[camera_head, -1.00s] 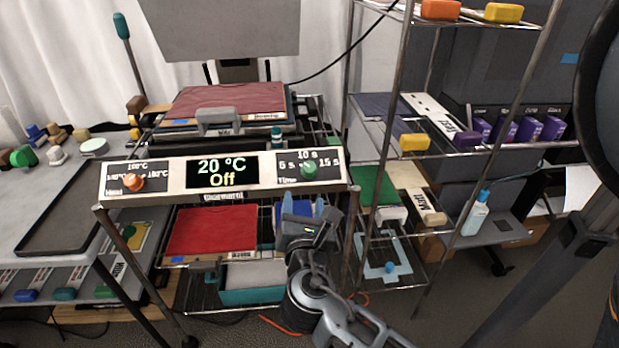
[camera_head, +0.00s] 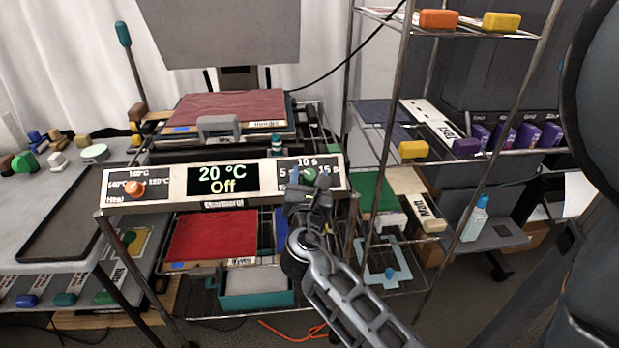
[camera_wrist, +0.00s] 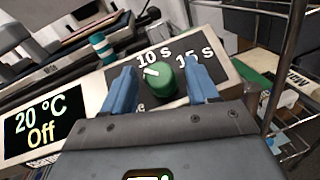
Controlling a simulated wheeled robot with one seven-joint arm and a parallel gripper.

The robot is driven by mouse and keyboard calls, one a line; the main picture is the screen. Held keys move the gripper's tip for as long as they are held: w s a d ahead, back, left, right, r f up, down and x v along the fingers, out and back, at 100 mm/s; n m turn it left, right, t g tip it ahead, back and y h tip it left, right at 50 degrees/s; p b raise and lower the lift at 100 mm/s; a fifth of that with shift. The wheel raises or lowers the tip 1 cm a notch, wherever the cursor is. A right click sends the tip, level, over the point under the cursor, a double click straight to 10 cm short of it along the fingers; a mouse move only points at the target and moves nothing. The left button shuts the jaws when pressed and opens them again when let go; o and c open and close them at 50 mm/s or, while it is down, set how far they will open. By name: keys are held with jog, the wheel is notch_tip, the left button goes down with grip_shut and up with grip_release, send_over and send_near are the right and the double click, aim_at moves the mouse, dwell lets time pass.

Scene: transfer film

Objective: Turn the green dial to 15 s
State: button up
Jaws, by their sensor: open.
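The green dial (camera_head: 309,174) sits on the right end of the control panel (camera_head: 176,182), with 5 s, 10 s and 15 s marks around it. In the wrist view the green dial (camera_wrist: 159,78) lies between my two blue fingertips, with its white pointer toward the 10 s side. My gripper (camera_head: 309,190) is open in front of the panel, and it also shows in the wrist view (camera_wrist: 163,88). The fingers stand apart on either side of the dial; I cannot tell whether they touch it. The 5 s mark is partly hidden by my gripper.
The panel's display (camera_head: 222,179) reads 20 °C and Off. An orange dial (camera_head: 134,189) is at the panel's left. A wire shelf (camera_head: 405,100) with coloured blocks stands close on the right. A red sheet (camera_head: 212,238) lies below the panel.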

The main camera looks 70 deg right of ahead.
jog(key=shift+c, duration=0.3)
jog(key=c, duration=1)
